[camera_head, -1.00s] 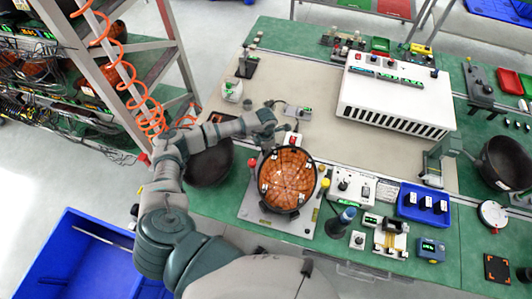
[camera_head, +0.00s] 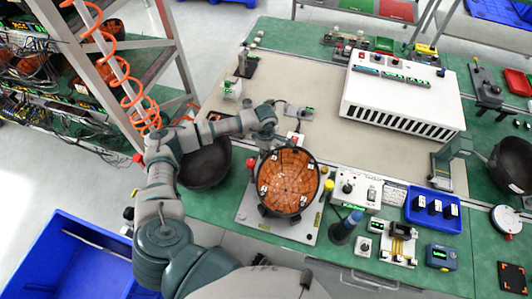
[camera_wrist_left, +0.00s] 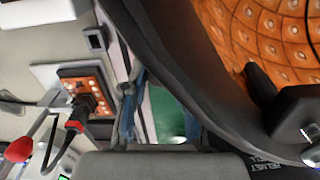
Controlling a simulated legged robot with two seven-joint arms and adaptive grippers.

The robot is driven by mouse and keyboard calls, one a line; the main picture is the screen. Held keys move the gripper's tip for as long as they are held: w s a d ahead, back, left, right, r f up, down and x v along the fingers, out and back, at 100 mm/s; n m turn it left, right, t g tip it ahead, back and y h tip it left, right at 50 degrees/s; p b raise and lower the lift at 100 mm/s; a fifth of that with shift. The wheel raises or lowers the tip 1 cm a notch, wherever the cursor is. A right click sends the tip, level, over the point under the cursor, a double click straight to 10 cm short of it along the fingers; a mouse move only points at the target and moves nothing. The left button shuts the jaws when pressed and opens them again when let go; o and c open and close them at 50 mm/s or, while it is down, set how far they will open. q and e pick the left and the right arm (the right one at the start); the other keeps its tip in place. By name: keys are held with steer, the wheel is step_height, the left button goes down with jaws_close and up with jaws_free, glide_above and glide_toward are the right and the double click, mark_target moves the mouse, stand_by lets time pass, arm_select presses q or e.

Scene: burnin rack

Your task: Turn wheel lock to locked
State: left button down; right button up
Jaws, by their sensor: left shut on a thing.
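The wheel (camera_head: 290,178), round with a dark rim and an orange gridded inside, sits in a pale base plate (camera_head: 250,219) at the bench's front edge. Small white clips sit around it. My left gripper (camera_head: 272,133) is at the far side of the wheel, shut against its dark rim; the exact contact is hard to make out. In the left wrist view, the dark rim (camera_wrist_left: 190,65) curves close past the gripper, with the orange inside (camera_wrist_left: 265,35) at the upper right. No lock mark is readable. My right gripper is not in view.
A dark bowl (camera_head: 205,168) is left of the wheel, below my left forearm. A switch box (camera_head: 352,187) and a blue tray (camera_head: 432,220) lie to the right. A large white vented box (camera_head: 400,95) stands behind. A blue bin (camera_head: 75,260) is on the floor. The beige mat's middle is mostly clear.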

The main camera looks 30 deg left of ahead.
arm_select(q)
steer(key=shift+a+m, duration=0.1)
steer(key=shift+m, duration=0.3)
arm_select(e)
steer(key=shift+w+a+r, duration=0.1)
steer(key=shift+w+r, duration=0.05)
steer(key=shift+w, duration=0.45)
arm_select(q)
steer(key=shift+w+r, duration=0.1)
steer(key=c, duration=0.9)
jaws_free()
step_height(320, 180, up, 12)
steer(key=shift+a+f, duration=0.15)
steer(key=shift+f, duration=0.05)
